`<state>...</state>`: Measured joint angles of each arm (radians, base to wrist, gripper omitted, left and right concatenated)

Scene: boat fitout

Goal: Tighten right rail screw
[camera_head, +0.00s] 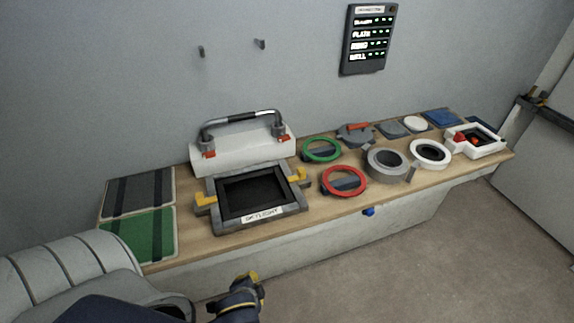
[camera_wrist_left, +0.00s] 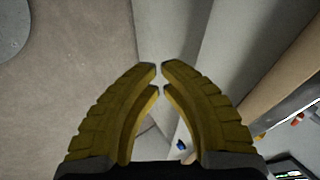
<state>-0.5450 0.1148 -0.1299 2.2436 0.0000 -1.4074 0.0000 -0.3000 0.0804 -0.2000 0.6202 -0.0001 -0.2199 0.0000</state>
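The curved grab rail (camera_head: 243,118) stands on a white rounded block (camera_head: 240,150) at the back of the bench, on two grey feet. The right rail screw (camera_head: 281,137), with red beside it, is at the right foot; its seating is too small to judge. The left foot (camera_head: 208,142) also has a red part. My left gripper (camera_head: 249,288) is low in front of the bench, well apart from the rail. In the left wrist view its yellow fingers (camera_wrist_left: 160,70) are empty and their tips almost meet. My right gripper is not in view.
A grey hatch frame (camera_head: 254,217) with yellow latches sits before the rail. Green (camera_head: 323,150) and red (camera_head: 345,182) rings and a grey round fitting (camera_head: 386,164) lie to the right. A blue knob (camera_head: 369,211) sticks out at the bench front. A status panel (camera_head: 367,40) hangs above.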

